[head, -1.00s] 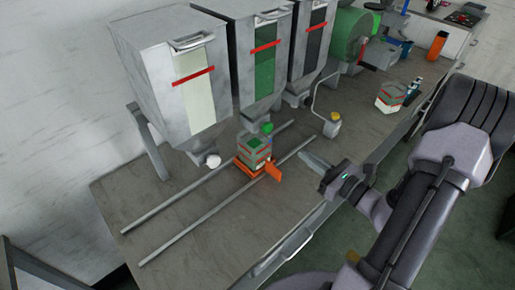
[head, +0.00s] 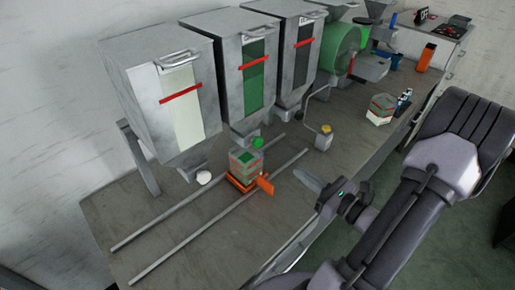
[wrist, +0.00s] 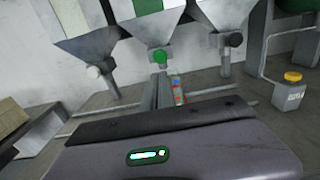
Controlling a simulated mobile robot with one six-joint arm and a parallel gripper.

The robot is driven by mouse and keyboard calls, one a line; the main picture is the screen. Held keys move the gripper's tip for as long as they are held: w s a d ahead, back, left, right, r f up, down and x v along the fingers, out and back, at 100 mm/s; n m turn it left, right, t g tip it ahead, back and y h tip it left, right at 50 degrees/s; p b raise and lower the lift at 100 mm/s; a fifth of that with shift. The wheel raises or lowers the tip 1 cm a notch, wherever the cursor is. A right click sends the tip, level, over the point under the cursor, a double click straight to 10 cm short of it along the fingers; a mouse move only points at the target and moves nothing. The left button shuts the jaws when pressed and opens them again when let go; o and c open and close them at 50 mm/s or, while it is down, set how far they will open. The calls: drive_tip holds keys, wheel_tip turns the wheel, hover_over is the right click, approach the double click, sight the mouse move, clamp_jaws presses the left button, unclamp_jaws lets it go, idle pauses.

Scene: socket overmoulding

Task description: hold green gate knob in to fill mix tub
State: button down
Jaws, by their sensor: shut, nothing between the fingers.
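The green gate knob (head: 257,142) sticks out below the middle hopper with the green window; it also shows in the wrist view (wrist: 160,56). The mix tub (head: 246,163) is a box with green and red markings. It stands on an orange carriage (head: 240,184) between two rails, just below and in front of the knob. In the wrist view the tub (wrist: 178,91) is mostly hidden behind my fingers. My gripper (head: 302,175) is shut and empty, to the right of the tub and apart from the knob. Its fingers point toward the hopper side.
A white knob (head: 203,178) sits under the left hopper and a black knob (wrist: 235,39) under the right one. A bent pipe and yellow-capped bottle (head: 324,138) stand right of the tub. Another tub (head: 380,110) stands farther right. The front of the bench is clear.

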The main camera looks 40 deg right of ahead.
drive_tip(key=b, duration=0.2)
approach(260, 142)
drive_tip(key=w, duration=0.5)
drive_tip(key=shift+w+a+f, duration=0.2)
drive_tip(key=shift+a+f, duration=0.05)
drive_tip(key=shift+f, duration=0.05)
drive_tip(key=shift+w+r, duration=0.1)
drive_tip(key=shift+w, duration=0.6)
drive_tip(key=shift+w+a, duration=0.1)
drive_tip(key=shift+w, duration=0.8)
drive_tip(key=shift+r, duration=0.15)
